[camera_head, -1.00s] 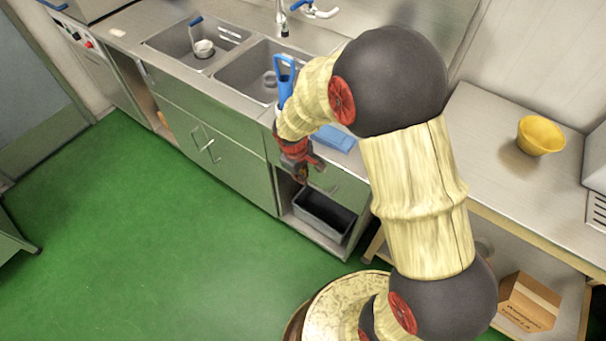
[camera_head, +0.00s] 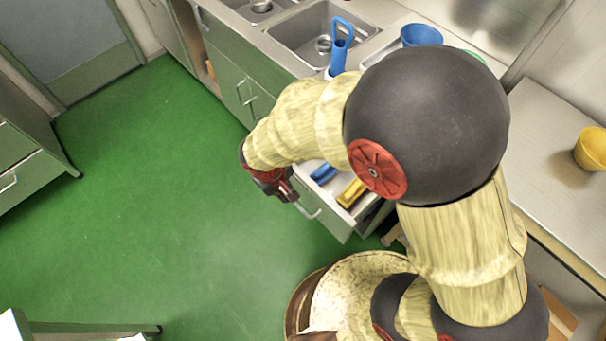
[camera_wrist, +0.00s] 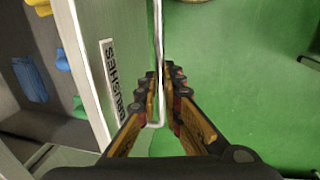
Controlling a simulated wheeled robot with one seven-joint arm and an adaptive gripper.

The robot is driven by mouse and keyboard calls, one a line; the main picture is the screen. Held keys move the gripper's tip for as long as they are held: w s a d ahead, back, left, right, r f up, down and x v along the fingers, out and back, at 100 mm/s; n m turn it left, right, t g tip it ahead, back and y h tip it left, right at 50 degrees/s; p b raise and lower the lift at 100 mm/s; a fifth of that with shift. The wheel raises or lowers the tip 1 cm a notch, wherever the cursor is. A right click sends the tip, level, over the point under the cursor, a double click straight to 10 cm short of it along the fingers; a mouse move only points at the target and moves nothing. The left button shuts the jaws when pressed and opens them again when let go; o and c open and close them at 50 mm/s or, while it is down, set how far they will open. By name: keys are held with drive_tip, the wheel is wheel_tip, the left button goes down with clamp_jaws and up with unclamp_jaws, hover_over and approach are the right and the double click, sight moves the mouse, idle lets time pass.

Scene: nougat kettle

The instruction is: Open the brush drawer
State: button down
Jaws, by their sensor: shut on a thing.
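The brush drawer (camera_head: 328,219) stands pulled out from the counter under the sink side, with blue and yellow brushes (camera_head: 351,193) inside. In the wrist view its front carries a label reading "BRUSHES" (camera_wrist: 112,82), and the blue and yellow items (camera_wrist: 28,80) lie in the open compartment at left. My gripper (camera_wrist: 165,80) is shut on the thin metal bar handle (camera_wrist: 157,35), with a finger on each side of it. In the head view my gripper (camera_head: 285,190) is at the drawer's front, and my arm hides part of the drawer.
Sinks (camera_head: 312,38) are set in the steel counter above, with a blue-handled tool (camera_head: 341,45) and a blue bowl (camera_head: 421,35). A yellow bowl (camera_head: 592,149) sits on the right table. Green floor (camera_head: 150,200) is clear in front of the drawer.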

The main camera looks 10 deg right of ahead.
drive_tip(key=s+a, duration=0.3)
drive_tip(key=a, duration=0.2)
drive_tip(key=shift+s, duration=0.35)
drive_tip(key=c, duration=2)
unclamp_jaws()
drive_tip(key=shift+c, duration=0.2)
drive_tip(key=shift+o, duration=0.6)
drive_tip(key=shift+a+r, duration=0.1)
wheel_tip(320, 180, up, 12)
drive_tip(key=s+a, duration=0.1)
drive_tip(key=shift+s+a+f, duration=0.15)
drive_tip(key=shift+a+f, duration=0.05)
drive_tip(key=shift+a, duration=0.15)
